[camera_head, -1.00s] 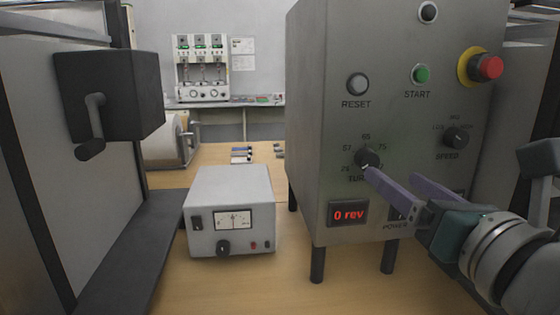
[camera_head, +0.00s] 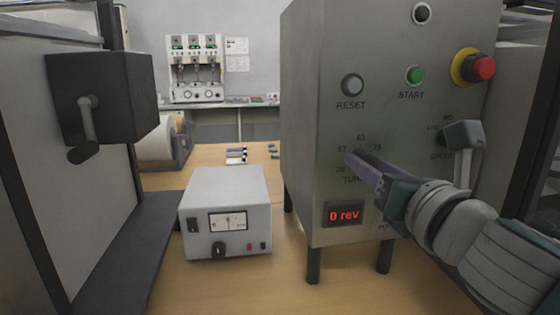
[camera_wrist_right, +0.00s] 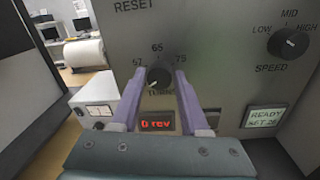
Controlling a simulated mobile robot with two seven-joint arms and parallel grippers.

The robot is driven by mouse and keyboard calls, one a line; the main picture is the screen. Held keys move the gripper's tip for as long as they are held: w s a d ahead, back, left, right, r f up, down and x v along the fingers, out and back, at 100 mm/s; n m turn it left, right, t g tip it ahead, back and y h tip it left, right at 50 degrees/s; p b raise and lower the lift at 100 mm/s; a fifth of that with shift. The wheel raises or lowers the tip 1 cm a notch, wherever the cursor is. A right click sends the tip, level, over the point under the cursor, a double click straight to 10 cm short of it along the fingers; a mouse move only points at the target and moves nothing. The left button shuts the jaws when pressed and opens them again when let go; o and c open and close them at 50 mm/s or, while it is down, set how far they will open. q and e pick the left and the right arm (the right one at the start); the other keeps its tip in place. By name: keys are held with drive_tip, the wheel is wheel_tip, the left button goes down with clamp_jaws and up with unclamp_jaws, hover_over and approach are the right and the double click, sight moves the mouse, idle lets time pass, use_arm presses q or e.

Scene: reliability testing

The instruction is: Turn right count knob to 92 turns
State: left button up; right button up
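The TURNS count knob is a small dark dial on the grey cabinet (camera_head: 310,120); in the right wrist view the knob (camera_wrist_right: 159,79) shows with 57, 65 and 75 around its top. Its pointer seems to face lower left. In the head view it is mostly hidden by my right gripper (camera_head: 354,159). My right gripper's purple fingers (camera_wrist_right: 158,82) stand apart on either side of the knob, with small gaps visible; contact cannot be made out. A red display (camera_head: 344,215) reads 0 rev. A READY display (camera_wrist_right: 265,116) has a second line that seems to end in 28. My left gripper is not seen.
The SPEED knob (camera_wrist_right: 289,43) is right of the count knob. RESET (camera_head: 352,85), green START (camera_head: 414,75) and the red emergency button (camera_head: 482,68) sit above. A white meter box (camera_head: 226,205) stands left of the cabinet. A crank box (camera_head: 105,98) is at far left.

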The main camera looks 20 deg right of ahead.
clamp_jaws()
idle(0.4)
